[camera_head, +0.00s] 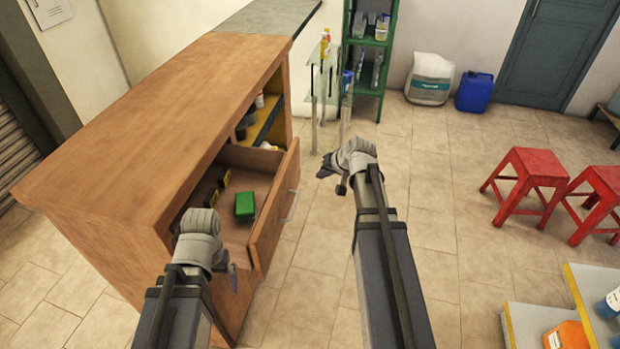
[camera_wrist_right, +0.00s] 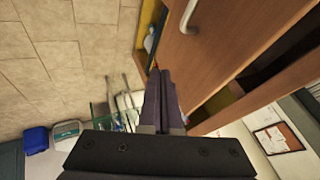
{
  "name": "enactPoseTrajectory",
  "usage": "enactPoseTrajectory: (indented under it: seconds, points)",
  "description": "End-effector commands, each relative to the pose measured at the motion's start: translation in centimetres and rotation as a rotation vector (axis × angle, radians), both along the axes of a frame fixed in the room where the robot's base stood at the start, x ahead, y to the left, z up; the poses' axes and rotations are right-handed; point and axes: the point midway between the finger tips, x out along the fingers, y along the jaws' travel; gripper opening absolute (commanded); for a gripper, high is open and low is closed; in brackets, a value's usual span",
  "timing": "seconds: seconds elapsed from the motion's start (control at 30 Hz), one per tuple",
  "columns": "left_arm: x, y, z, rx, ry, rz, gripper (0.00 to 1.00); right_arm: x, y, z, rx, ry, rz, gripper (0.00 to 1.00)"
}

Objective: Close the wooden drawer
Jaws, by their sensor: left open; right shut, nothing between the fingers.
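The wooden drawer (camera_head: 275,215) stands pulled out from the side of the wooden counter (camera_head: 150,110). A green box (camera_head: 245,206) and several small dark and yellow items lie inside it. Its metal handle (camera_head: 291,205) is on the front panel and also shows in the right wrist view (camera_wrist_right: 190,17). My right gripper (camera_head: 326,168) is shut and empty, to the right of the drawer front and apart from the handle; its fingers (camera_wrist_right: 165,100) are together in the wrist view. My left gripper (camera_head: 233,279) is open near the drawer's near end, partly hidden by its own wrist.
A glass stand (camera_head: 325,85) and a green shelf (camera_head: 372,50) stand behind. Red stools (camera_head: 527,180) are at right, and a low shelf (camera_head: 545,320) is at bottom right. The tiled floor between is clear.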

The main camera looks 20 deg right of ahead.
Motion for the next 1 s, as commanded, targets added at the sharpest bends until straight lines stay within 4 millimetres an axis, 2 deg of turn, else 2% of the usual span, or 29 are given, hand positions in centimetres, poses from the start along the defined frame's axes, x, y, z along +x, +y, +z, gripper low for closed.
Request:
enactPoseTrajectory:
  seconds: [0.03,0.2,0.57,0.6,0.7,1.0]
  points:
    - [0.0,0.0,-1.1,0.000,0.000,0.000,1.00,0.5,0.1,-1.1,0.000,0.001,0.001,0.00]
    - [0.0,0.0,-3.6,0.000,-0.001,0.000,1.00,2.2,0.6,-3.6,0.000,0.000,0.002,0.00]
    - [0.0,0.0,-8.1,0.000,-0.001,0.001,1.00,5.6,1.7,-8.2,-0.001,0.000,0.002,0.00]
    - [0.0,0.0,-7.5,0.000,-0.001,0.001,1.00,5.9,2.4,-7.5,-0.001,0.000,0.004,0.00]
    - [0.0,0.0,-7.3,0.000,-0.001,0.001,1.00,6.6,3.6,-7.4,-0.001,0.001,0.005,0.00]
    - [0.0,0.0,-7.3,0.000,-0.001,0.001,1.00,7.5,5.0,-7.4,-0.001,0.000,0.002,0.00]
